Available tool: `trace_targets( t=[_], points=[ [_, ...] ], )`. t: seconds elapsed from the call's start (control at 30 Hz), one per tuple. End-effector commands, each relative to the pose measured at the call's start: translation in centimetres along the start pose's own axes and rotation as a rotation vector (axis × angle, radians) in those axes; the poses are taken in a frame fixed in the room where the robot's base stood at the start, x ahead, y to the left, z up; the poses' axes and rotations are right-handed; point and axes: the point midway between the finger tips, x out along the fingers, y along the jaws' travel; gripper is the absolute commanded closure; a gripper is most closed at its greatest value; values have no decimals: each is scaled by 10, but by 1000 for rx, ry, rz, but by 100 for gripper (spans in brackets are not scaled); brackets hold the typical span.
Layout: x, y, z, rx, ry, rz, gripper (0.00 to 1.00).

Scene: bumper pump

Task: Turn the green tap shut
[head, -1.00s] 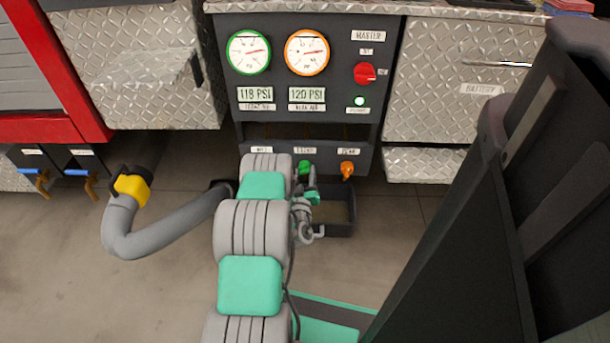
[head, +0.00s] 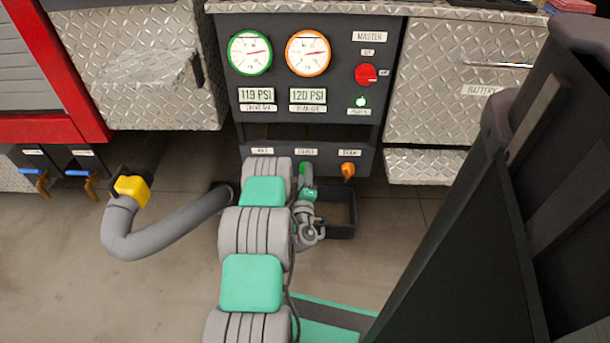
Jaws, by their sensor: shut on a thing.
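The green tap (head: 304,168) is on the lower strip of the dark pump panel, under a small white label. Its top part shows as a narrow upright green shape. My gripper (head: 306,181) is just below and in front of it, shut on the green tap. The fingers are small and partly hidden by my wrist, so the exact grip on the handle is hard to see. The orange tap (head: 348,170) is to the right, apart from my gripper.
A dark bin (head: 341,215) stands on the floor below the taps. A grey hose (head: 150,240) with a yellow end lies left of my arm. Above are two gauges, a red master knob (head: 365,74) and a lit green lamp (head: 361,101). Open floor lies to the left.

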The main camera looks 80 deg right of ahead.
Motion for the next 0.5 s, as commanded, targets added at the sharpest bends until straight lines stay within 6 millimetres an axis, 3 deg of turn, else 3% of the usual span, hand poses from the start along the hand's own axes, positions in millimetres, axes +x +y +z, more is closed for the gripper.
trace_targets(
  t=[0.5],
  points=[
    [-2,-3,1,-118,6,-9,97]
  ],
)
